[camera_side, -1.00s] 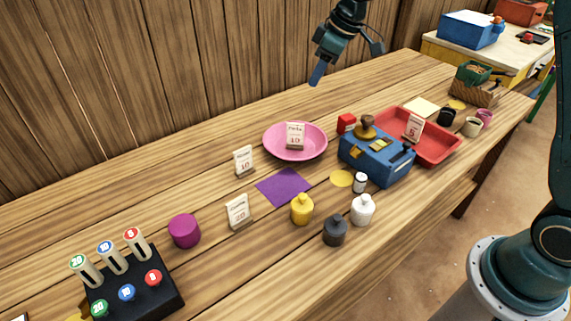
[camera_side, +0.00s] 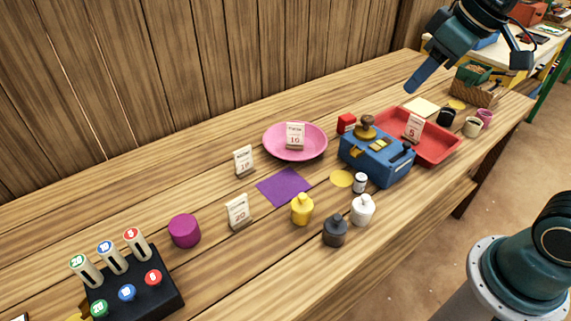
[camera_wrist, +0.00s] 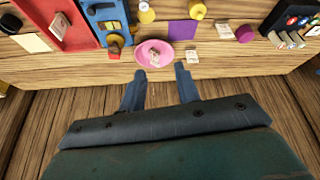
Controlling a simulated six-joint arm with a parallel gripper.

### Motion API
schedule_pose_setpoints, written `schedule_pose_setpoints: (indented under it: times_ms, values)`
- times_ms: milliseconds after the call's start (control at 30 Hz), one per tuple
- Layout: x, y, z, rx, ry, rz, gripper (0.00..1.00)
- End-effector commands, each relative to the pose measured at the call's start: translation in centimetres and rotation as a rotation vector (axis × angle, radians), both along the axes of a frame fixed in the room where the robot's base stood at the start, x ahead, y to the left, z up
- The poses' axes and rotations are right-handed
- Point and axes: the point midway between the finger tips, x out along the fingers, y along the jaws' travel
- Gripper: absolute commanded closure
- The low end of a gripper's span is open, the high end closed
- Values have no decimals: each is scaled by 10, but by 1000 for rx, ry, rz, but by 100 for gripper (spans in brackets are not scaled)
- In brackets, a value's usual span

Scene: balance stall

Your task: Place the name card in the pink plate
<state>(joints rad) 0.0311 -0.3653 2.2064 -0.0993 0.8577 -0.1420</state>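A small white name card (camera_side: 295,134) marked 10 stands in the pink plate (camera_side: 272,146); the wrist view also shows this card (camera_wrist: 154,58) and the plate (camera_wrist: 168,47). Similar cards stand on the table: one (camera_side: 243,160) left of the plate and one marked 20 (camera_side: 238,209) nearer the front. Another card (camera_side: 413,127) marked 5 stands in the red tray (camera_side: 446,149). My gripper (camera_side: 410,87) is in the air above the back right of the table, clear of the plate. In the wrist view my gripper (camera_wrist: 161,72) has its fingers apart with nothing between them.
A blue box (camera_side: 376,160) stands between the plate and the tray. A purple square (camera_side: 284,187), a yellow bottle (camera_side: 302,210), white and dark bottles and a purple cylinder (camera_side: 185,231) are nearer the front. A wooden wall (camera_side: 150,80) runs behind the table.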

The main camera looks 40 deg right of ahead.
Motion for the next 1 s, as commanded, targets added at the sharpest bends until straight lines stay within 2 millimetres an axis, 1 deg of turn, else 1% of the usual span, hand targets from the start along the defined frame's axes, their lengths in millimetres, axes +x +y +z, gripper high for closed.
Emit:
schedule_pose_setpoints:
  times_ms: [33, 167, 300, 400, 500, 700, 1000]
  values:
    - [-13, 0, 0, 2, -7, -16, 68]
    - [-44, -2, -5, 11, -20, -66, 68]
    - [-74, -5, -15, 22, -30, -119, 68]
    - [-91, -7, -21, 28, -37, -149, 68]
    - [-103, -9, -27, 34, -42, -173, 68]
    - [-112, -10, -33, 39, -45, -192, 68]
    - [-112, -10, -33, 39, -44, -192, 68]
